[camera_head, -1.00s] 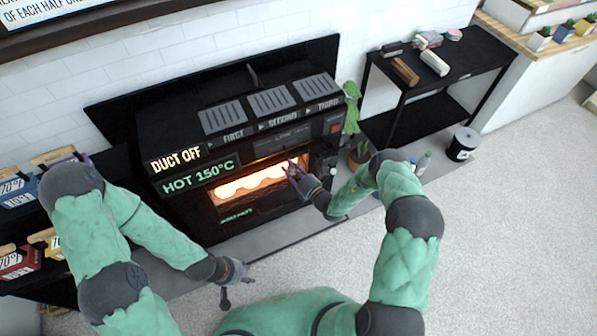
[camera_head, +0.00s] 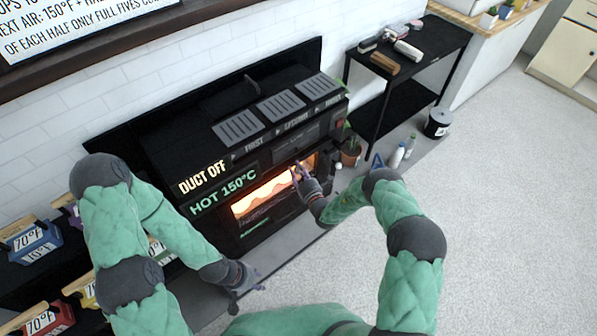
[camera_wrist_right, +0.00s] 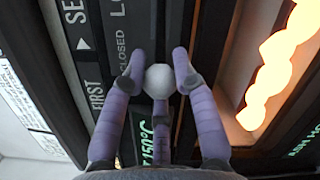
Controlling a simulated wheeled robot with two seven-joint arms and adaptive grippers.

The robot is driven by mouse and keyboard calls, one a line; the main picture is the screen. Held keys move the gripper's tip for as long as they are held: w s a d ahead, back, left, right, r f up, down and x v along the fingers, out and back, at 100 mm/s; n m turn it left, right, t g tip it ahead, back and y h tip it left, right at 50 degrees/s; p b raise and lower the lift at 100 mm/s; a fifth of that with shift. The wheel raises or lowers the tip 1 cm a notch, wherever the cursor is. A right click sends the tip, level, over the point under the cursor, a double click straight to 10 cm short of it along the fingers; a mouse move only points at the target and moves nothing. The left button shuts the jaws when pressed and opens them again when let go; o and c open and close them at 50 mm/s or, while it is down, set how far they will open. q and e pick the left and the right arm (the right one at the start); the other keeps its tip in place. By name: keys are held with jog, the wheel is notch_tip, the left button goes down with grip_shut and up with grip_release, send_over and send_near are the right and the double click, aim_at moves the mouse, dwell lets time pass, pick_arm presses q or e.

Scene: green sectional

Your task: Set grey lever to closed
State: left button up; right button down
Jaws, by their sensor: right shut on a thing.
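The black heater (camera_head: 222,152) stands against the white brick wall in the head view, with a glowing window and lit "DUCT OFF" and "HOT 150°C" signs. My right gripper (camera_head: 300,174) is at the right part of its front. In the right wrist view, the purple fingers of this gripper (camera_wrist_right: 158,75) close around the pale grey round knob (camera_wrist_right: 158,82) of the lever. The word "CLOSED" shows just above and left of the knob; the lever's shaft is hidden. My left gripper (camera_head: 246,288) hangs low, away from the heater, with its fingers apart and nothing between them.
A black side table (camera_head: 440,42) with small blocks stands right of the heater. A potted plant (camera_head: 350,152), bottles (camera_head: 397,157) and a dark bin (camera_head: 438,123) are on the floor. Labelled boxes (camera_head: 45,318) sit on a shelf at left. The carpet at right is clear.

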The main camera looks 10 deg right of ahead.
jog(key=shift+s+a+f, duration=0.1)
jog(key=shift+a+f, duration=0.05)
jog(key=shift+a, duration=0.05)
jog(key=c, duration=0.9)
grip_release()
jog(key=shift+c, duration=0.2)
jog(key=shift+d, duration=0.1)
jog(key=shift+s+d, duration=0.1)
jog(key=shift+s, duration=0.2)
jog(key=v, duration=1.1)
